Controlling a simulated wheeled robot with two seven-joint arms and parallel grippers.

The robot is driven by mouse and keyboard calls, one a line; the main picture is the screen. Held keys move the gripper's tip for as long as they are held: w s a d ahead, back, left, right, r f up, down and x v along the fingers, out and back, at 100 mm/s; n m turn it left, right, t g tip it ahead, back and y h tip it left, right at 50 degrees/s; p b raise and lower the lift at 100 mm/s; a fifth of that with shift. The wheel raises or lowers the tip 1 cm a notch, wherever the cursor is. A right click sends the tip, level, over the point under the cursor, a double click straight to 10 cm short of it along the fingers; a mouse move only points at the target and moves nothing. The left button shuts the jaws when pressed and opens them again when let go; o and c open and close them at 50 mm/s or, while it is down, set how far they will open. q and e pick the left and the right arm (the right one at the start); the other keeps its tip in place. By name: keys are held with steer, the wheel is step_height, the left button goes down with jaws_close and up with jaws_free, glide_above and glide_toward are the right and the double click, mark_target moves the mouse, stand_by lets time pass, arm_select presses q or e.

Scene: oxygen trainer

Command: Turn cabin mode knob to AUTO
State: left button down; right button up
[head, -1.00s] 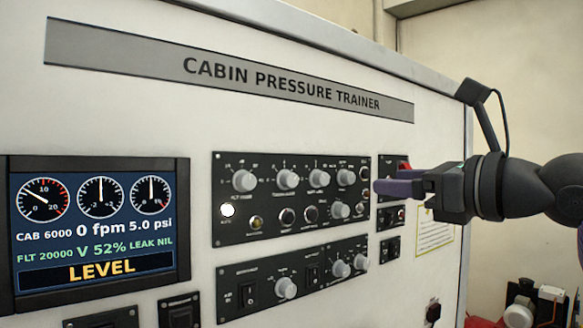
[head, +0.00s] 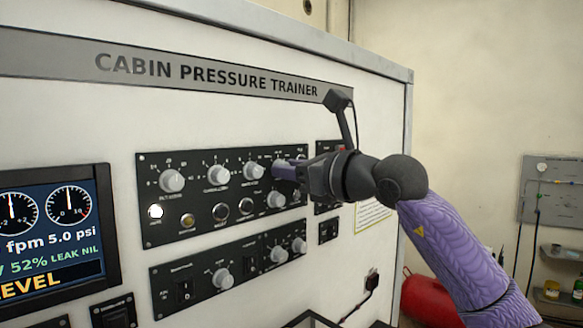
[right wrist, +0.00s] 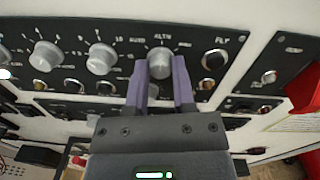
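The cabin mode knob (right wrist: 160,64) is a round grey knob on the black upper panel. In the right wrist view, AUTO is printed at its upper left, ALTN above it and MAN at its right. I cannot clearly read its pointer. My right gripper (right wrist: 160,75) has its two purple fingers apart, one on each side of the knob; I cannot tell whether they touch it. In the head view the right gripper (head: 279,168) reaches the panel's upper right and hides the knob. My left gripper is in neither current view.
Other grey knobs (head: 218,175) stand left of the gripper, with small round buttons and another knob (head: 276,199) below. A lower black panel (head: 230,270) has more knobs and switches. A red part (right wrist: 302,90) lies to the right. A screen (head: 50,240) reads LEVEL.

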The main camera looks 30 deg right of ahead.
jaws_close()
steer(key=shift+n, duration=0.4)
steer(key=shift+n+p, duration=0.4)
steer(key=shift+n, duration=4.1)
steer(key=o, duration=0.5)
jaws_free()
steer(key=shift+o, duration=0.2)
